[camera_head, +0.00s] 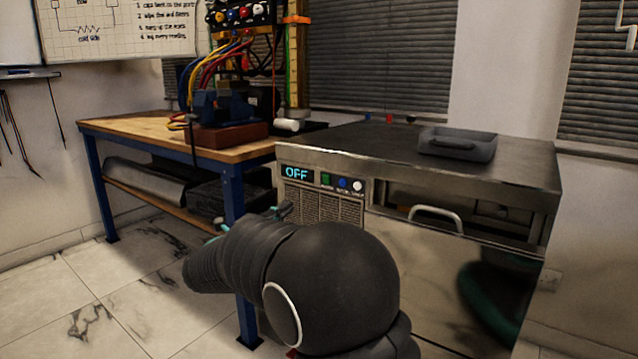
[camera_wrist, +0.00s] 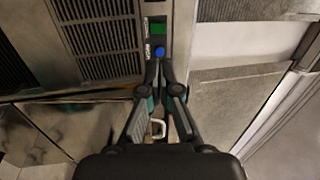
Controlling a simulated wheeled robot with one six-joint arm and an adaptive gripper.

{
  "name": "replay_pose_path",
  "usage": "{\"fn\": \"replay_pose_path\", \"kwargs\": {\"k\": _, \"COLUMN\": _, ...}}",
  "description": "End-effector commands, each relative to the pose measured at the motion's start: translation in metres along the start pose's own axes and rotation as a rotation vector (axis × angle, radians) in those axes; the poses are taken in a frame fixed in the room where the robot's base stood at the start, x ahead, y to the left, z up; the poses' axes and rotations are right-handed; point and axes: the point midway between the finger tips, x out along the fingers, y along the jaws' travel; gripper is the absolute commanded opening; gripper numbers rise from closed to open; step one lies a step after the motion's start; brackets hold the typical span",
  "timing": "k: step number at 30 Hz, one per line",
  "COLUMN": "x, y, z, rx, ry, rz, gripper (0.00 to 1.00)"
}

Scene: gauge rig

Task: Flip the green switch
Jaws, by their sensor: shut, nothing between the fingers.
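The green switch (camera_head: 326,179) is on the front panel of the metal cabinet (camera_head: 420,260), right of a display (camera_head: 297,173) reading OFF. In the wrist view the green switch (camera_wrist: 159,29) is near the top. A blue button (camera_wrist: 159,51) lies between it and my fingertips. My gripper (camera_wrist: 160,68) is shut and empty, its tips apart from the green switch in the picture. In the head view my gripper (camera_head: 286,208) is low in front of the panel, mostly hidden by my arm. I cannot tell whether the tips touch the panel.
A white button (camera_head: 357,185) is right of the blue one. Vent grilles (camera_head: 325,207) lie below. A handle (camera_head: 436,213) protrudes on the cabinet front. A grey tray (camera_head: 457,145) sits on top. A blue-legged workbench (camera_head: 165,145) stands at left, with open floor before it.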

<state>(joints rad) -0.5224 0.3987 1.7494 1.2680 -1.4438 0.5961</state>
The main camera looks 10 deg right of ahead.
Motion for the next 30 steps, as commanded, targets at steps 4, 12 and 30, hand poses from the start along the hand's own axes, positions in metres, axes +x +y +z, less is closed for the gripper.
{"fn": "replay_pose_path", "kwargs": {"k": 4, "x": 0.000, "y": -0.003, "z": -0.004, "rx": 0.023, "ry": 0.016, "rz": -0.013, "gripper": 0.00}}
{"fn": "replay_pose_path", "kwargs": {"k": 12, "x": 0.000, "y": -0.003, "z": -0.003, "rx": 0.024, "ry": 0.014, "rz": -0.012, "gripper": 0.00}}
{"fn": "replay_pose_path", "kwargs": {"k": 30, "x": 0.082, "y": -0.003, "z": -0.005, "rx": 0.023, "ry": 0.015, "rz": -0.012, "gripper": 0.00}}
